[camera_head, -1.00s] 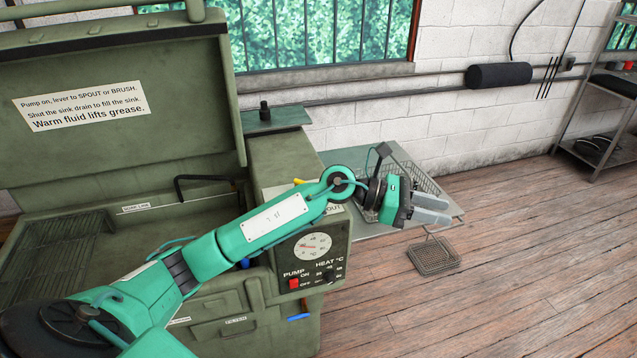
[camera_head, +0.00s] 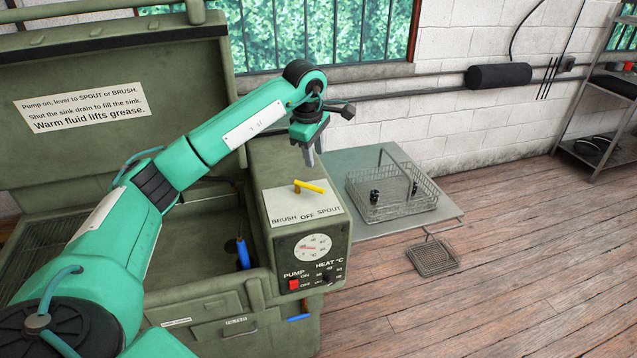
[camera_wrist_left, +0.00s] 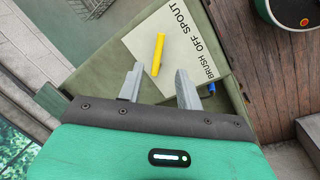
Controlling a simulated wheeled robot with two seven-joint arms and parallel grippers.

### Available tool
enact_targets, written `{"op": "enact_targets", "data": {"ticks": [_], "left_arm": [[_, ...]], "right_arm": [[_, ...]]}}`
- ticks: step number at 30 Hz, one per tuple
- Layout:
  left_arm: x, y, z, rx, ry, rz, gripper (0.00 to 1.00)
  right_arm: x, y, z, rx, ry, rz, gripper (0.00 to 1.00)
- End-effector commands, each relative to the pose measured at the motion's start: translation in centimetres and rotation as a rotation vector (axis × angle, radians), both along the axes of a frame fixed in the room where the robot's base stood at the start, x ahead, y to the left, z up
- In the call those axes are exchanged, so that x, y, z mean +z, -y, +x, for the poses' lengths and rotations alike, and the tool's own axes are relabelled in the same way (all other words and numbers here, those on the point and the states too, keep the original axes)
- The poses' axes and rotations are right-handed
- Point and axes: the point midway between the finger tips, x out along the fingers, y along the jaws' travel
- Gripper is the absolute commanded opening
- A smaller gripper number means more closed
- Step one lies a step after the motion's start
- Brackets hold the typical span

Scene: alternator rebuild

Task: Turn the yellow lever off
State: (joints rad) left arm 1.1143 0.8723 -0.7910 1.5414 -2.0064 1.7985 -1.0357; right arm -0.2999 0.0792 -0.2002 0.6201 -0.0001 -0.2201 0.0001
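The yellow lever (camera_head: 311,187) sits on the white label plate (camera_head: 285,207) on top of the control box. Its handle points right, towards the SPOUT side of the BRUSH, OFF and SPOUT markings. My left gripper (camera_head: 309,158) hangs fingers down just above and behind the lever in the head view. In the left wrist view, the left gripper (camera_wrist_left: 159,70) is open and empty, and the lever (camera_wrist_left: 158,54) shows between and beyond its fingertips. I cannot tell if they touch. My right gripper is in neither view.
The control box front has a dial (camera_head: 312,247), a red pump switch (camera_head: 294,285) and a heat knob (camera_head: 328,277). A wire basket (camera_head: 408,206) stands on the side table. A blue-handled brush (camera_head: 243,254) is in the sink. The raised lid stands behind my arm.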

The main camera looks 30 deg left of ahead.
Motion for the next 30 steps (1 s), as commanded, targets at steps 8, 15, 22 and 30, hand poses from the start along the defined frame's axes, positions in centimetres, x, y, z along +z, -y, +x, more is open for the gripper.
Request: {"op": "enact_targets", "data": {"ticks": [8, 15, 22, 30], "left_arm": [[-5.4, 0.0, 1.0, 0.0, -0.005, -0.004, 0.36], [-9.6, 0.0, 1.9, -0.001, -0.002, -0.004, 0.36], [-11.5, -0.1, 2.3, -0.001, 0.0, -0.003, 0.36], [-11.7, -0.1, 2.3, -0.001, 0.001, -0.003, 0.36]], "right_arm": [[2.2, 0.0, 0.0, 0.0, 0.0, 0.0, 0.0], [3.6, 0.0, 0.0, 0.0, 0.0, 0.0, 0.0], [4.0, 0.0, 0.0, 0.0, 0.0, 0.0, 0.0], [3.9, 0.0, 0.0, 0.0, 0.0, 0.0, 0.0]]}}
